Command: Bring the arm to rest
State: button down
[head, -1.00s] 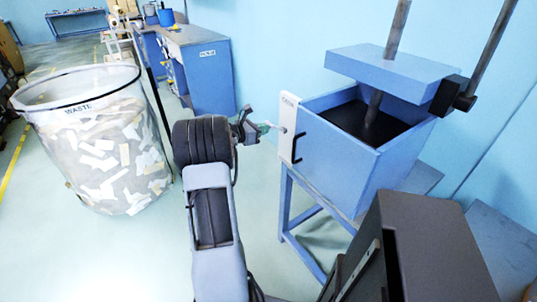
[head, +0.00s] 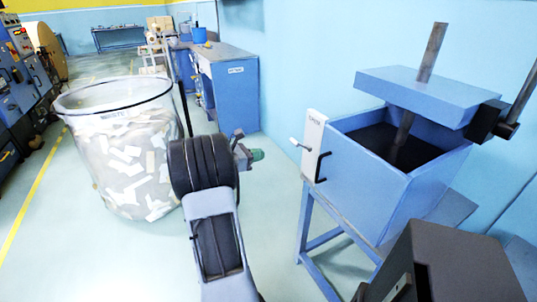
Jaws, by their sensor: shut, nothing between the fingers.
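My arm reaches up from the bottom middle of the head view, with its dark wrist in front of the waste bin's right side. My gripper (head: 256,155) is small in the picture, shut and empty, pointing right. It is apart from the blue press box (head: 365,185), with a clear gap to the white plate (head: 312,145) and small lever (head: 299,144) on the box's front corner. The fingertips are too small to show in detail.
A clear waste bin (head: 122,150) full of paper scraps stands left of my arm. The press box sits on a blue stand (head: 304,222) at the right. A blue workbench (head: 228,90) is behind. Blue machines (head: 20,100) line the far left. Pale floor lies between arm and stand.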

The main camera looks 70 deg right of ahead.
jog(key=shift+w+a+r, duration=0.1)
jog(key=shift+w+a, duration=0.2)
jog(key=shift+a, duration=0.1)
dwell(0.5)
jog(key=s+a+f+m+t+y, duration=0.1)
jog(key=a+f+m+t+y, duration=0.1)
jog(key=a+f+m+y, duration=0.3)
jog(key=w+a+m+t+y+p, duration=0.2)
jog(key=w+a+m+t+p, duration=0.15)
jog(key=a, duration=0.75)
jog(key=w+a+r+t+y+p, duration=0.1)
jog(key=a+r, duration=0.4)
jog(key=a, duration=0.5)
jog(key=w+a+r+t+y+p, duration=0.1)
jog(key=a+r+t+p, duration=0.3)
jog(key=a, duration=0.6)
jog(key=w+a+r+m+t+y+p, duration=0.1)
jog(key=a+r+t+y+p, duration=0.1)
jog(key=a+r, duration=0.4)
jog(key=a+t+y, duration=0.1)
jog(key=a, duration=0.4)
jog(key=shift+w+t+p, duration=0.3)
jog(key=shift+t+p, duration=0.05)
jog(key=shift+d, duration=0.1)
